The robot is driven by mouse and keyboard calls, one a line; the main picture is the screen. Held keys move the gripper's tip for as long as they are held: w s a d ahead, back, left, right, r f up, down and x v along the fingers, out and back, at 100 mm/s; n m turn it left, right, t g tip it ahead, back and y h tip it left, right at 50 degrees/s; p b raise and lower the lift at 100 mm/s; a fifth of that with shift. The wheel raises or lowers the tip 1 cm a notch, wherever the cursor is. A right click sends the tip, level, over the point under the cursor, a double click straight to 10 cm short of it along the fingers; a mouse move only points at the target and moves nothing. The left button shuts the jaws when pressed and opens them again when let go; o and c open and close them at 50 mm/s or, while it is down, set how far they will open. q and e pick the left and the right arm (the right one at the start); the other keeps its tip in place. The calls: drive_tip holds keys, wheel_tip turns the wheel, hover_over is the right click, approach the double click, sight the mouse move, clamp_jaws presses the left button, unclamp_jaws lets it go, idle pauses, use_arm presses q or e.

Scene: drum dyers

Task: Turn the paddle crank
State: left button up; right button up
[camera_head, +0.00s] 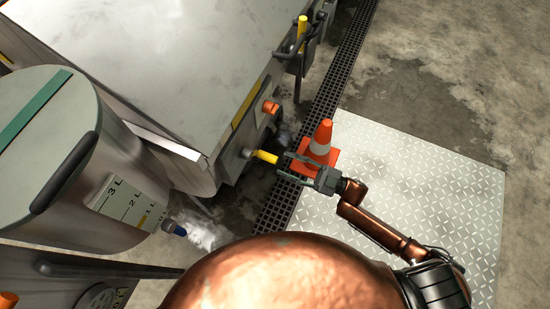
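A yellow handle (265,156) sticks out from a grey hub on the side of the large metal tank; it looks like the paddle crank's grip, though most of the crank is hard to make out. My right gripper (284,164) is just to the right of the handle's end, pointing at it. Its two fingers look spread apart, with nothing clearly between them. Whether a fingertip touches the handle I cannot tell. Another yellow handle (301,34) stands upright on a dark bracket at the tank's far end. My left gripper is not in view.
An orange traffic cone (321,142) stands right behind my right gripper. An orange knob (270,106) juts from the tank (170,60). A grey drum (50,160) with a litre scale stands at left. A floor grate (335,85) and tread plate (420,175) lie at right.

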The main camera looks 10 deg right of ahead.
drive_tip(key=shift+v, duration=2.1)
drive_tip(key=shift+c, duration=0.4)
